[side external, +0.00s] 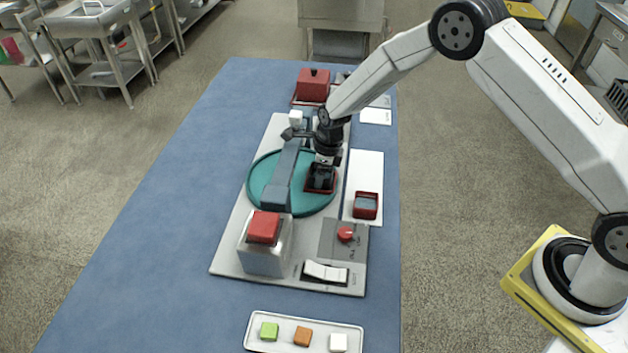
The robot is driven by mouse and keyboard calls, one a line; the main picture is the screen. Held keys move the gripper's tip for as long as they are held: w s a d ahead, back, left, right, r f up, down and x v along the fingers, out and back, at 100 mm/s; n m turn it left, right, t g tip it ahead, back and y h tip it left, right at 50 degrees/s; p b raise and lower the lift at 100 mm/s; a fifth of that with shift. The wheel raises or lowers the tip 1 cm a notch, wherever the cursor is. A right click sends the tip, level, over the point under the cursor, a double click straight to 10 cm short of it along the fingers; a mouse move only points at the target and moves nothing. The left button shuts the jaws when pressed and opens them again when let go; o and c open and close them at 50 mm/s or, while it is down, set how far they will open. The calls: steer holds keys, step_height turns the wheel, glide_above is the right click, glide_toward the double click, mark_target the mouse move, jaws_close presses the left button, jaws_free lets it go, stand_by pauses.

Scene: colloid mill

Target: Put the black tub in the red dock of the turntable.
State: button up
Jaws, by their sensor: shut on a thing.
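My gripper (321,168) points down over the right part of the green turntable (262,184). It is shut on the black tub (320,180), which shows as a dark shape below the fingers. The red dock (309,190) of the turntable shows as a red rim around the tub's lower part. The tub is within or just above this rim; I cannot tell if it touches the dock's floor. The fingers hide part of the tub and of the dock's far side.
A grey bridge (284,178) crosses the turntable left of my gripper. A red-topped block (265,228), red knob (346,234) and white rocker switch (325,272) stand in front. A red open tray (366,205) sits at right. A white tray (255,342) holds coloured cubes.

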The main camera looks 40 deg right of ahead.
steer(key=shift+f, duration=0.2)
steer(key=o, duration=1)
steer(key=shift+r, duration=0.15)
steer(key=shift+s+d+r, duration=0.2)
steer(key=shift+r, duration=1.8)
steer(key=shift+s+d+r, duration=0.2)
steer(key=shift+s+r, duration=0.05)
steer(key=shift+r, duration=1.7)
steer(key=shift+s+d+r, duration=0.2)
steer(key=shift+r, duration=1.8)
